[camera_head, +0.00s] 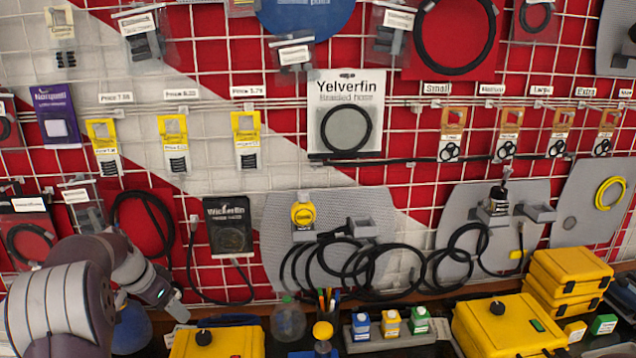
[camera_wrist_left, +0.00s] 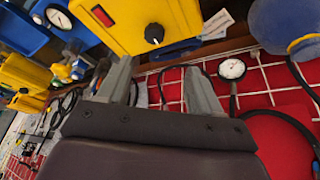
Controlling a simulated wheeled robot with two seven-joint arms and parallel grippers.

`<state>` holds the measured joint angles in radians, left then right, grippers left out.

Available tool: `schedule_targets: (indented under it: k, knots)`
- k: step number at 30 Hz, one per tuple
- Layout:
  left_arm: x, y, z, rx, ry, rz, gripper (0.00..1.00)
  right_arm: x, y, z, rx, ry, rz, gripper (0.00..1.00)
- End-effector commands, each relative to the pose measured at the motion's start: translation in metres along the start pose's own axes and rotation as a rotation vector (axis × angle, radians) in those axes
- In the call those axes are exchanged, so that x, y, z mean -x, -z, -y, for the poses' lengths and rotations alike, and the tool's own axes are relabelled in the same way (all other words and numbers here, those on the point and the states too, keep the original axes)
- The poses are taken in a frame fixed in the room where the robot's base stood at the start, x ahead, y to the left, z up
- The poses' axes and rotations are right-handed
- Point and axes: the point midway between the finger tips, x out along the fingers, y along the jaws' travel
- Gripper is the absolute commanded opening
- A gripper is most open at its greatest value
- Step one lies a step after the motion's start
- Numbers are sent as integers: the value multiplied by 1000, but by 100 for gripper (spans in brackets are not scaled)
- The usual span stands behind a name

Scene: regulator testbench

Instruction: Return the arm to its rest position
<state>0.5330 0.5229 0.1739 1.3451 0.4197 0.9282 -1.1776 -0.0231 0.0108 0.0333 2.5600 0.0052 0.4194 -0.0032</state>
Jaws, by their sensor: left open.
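My left arm (camera_head: 60,305) comes in from the lower left in the head view and bends down over the bench edge. My left gripper (camera_head: 176,306) is small and partly dark there, pointing down beside a yellow box with a black knob (camera_head: 215,342). In the left wrist view its two grey fingers (camera_wrist_left: 160,86) stand apart with nothing between them. A yellow box with a black knob and a red window (camera_wrist_left: 140,22) lies just beyond the fingertips; I cannot tell whether they touch it. My right gripper is not in view.
A blue rounded object (camera_head: 132,326) sits near my left gripper. A clear bottle (camera_head: 288,318), another yellow box (camera_head: 505,328) and small coloured containers (camera_head: 390,324) crowd the bench. Behind is a red and white wire-grid wall with hoses (camera_head: 370,262). A round gauge (camera_wrist_left: 232,68) hangs near the fingers.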

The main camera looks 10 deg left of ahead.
Motion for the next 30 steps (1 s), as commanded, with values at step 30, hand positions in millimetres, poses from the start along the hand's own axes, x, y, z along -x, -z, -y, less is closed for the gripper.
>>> schedule_targets:
  k: [30]
  knots:
    - [-10, -144, -282, 384, 125, 261, 65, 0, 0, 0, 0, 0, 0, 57]
